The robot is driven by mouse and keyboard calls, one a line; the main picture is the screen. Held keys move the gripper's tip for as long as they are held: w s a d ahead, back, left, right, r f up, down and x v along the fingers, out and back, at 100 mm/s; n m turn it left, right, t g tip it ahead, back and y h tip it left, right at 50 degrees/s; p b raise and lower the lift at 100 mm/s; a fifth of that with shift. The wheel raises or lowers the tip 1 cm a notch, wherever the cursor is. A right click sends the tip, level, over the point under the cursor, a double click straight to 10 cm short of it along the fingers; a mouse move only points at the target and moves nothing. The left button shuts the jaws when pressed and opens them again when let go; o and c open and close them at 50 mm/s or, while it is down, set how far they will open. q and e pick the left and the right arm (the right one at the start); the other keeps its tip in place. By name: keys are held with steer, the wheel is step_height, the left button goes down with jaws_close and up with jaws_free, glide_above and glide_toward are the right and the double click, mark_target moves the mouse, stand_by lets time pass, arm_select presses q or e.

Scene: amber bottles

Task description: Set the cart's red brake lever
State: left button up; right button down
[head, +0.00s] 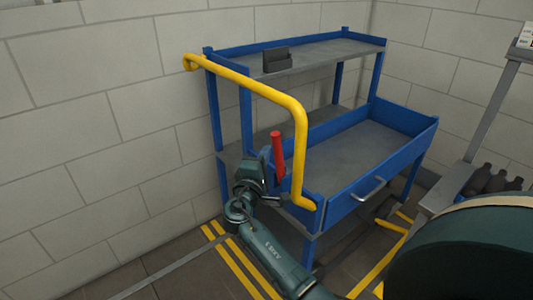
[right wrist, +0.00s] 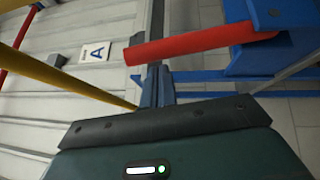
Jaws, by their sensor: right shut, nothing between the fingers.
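The blue cart (head: 372,168) stands against the grey block wall, with a bent yellow push handle (head: 299,140) at its near-left end. The red brake lever (head: 278,155) stands nearly upright beside the handle, leaning a little left at the top. My right gripper (head: 274,198) is low by the lever's base, its fingers partly hidden by my wrist. In the right wrist view the fingers (right wrist: 156,88) are shut and empty, and the red lever (right wrist: 200,44) crosses just beyond them. I cannot tell whether they touch it. My left gripper is not in view.
A small dark box (head: 277,60) sits on the cart's top shelf. Dark bottles (head: 490,182) stand on a grey rack at the right. Yellow floor lines (head: 238,262) run by the cart. The yellow handle (right wrist: 70,75) passes close to my right fingers.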

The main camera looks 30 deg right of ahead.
mark_target(280, 143)
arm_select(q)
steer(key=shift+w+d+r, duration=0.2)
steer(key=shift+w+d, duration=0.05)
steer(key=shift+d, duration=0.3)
arm_select(e)
steer(key=shift+d, duration=0.15)
steer(key=shift+r, duration=0.1)
